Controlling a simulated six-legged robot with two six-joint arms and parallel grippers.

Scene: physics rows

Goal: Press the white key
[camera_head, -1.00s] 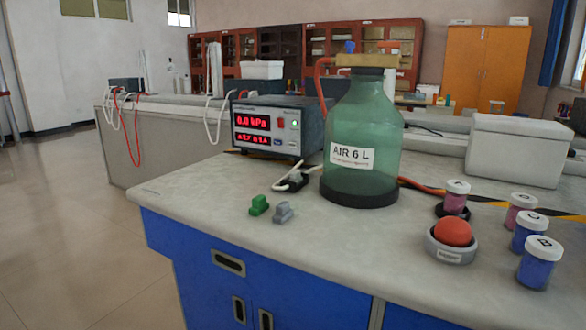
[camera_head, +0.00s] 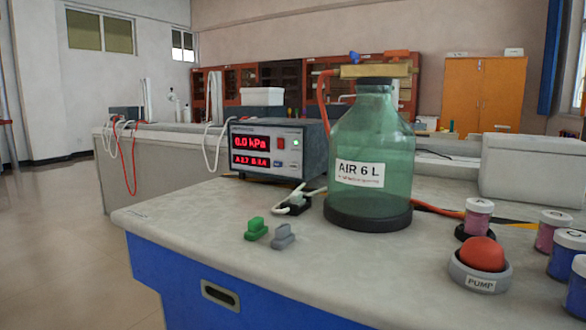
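A dark grey meter box (camera_head: 310,150) stands on the bench behind the green bottle. Its front has two red readouts, the upper one (camera_head: 251,142) showing 0.0 kPa. Small keys sit at the lower right of its front; one at the right looks white (camera_head: 293,166), and one beside it looks bluish (camera_head: 279,165). They are too small to make out well. Nothing covers them. Neither of my grippers is in view.
A green glass bottle (camera_head: 370,150) marked AIR 6 L stands right of the meter. A red PUMP button (camera_head: 482,254), several lidded jars (camera_head: 478,217) and a white box (camera_head: 535,170) are at the right. Green (camera_head: 256,229) and grey (camera_head: 283,236) blocks lie in front. The bench's front left is clear.

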